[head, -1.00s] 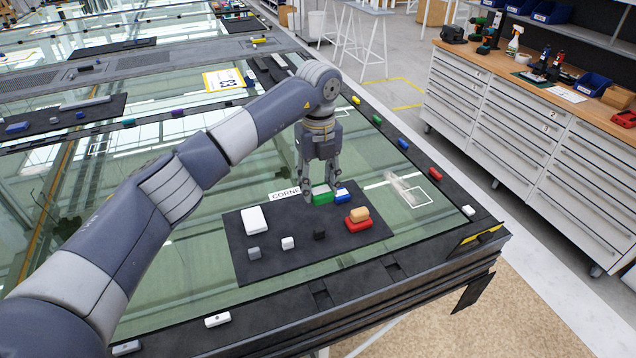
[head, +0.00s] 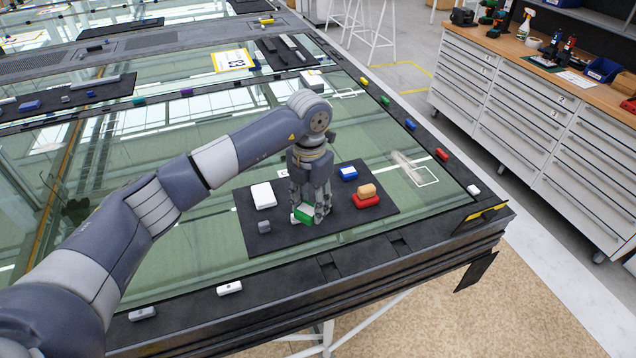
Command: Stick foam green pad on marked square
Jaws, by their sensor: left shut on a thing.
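The green pad (head: 304,214) is between the fingers of my left gripper (head: 308,212), low over the front part of the dark mat (head: 345,220). I cannot tell whether it touches the mat. The gripper points down and is shut on the pad, partly hiding it. A square marked in white outline (head: 426,184) is on the glass to the right of the mat, with nothing on it. A pale smear (head: 404,164) lies beside it. A second white outline (head: 346,94) shows farther back. My right gripper is not in view.
On the mat are a white block (head: 263,195), a grey cube (head: 265,226), a blue block (head: 348,173) and a tan block (head: 367,190) on a red one (head: 366,201). A small white cube (head: 294,218) sits close beside the gripper. Coloured blocks line the table edge.

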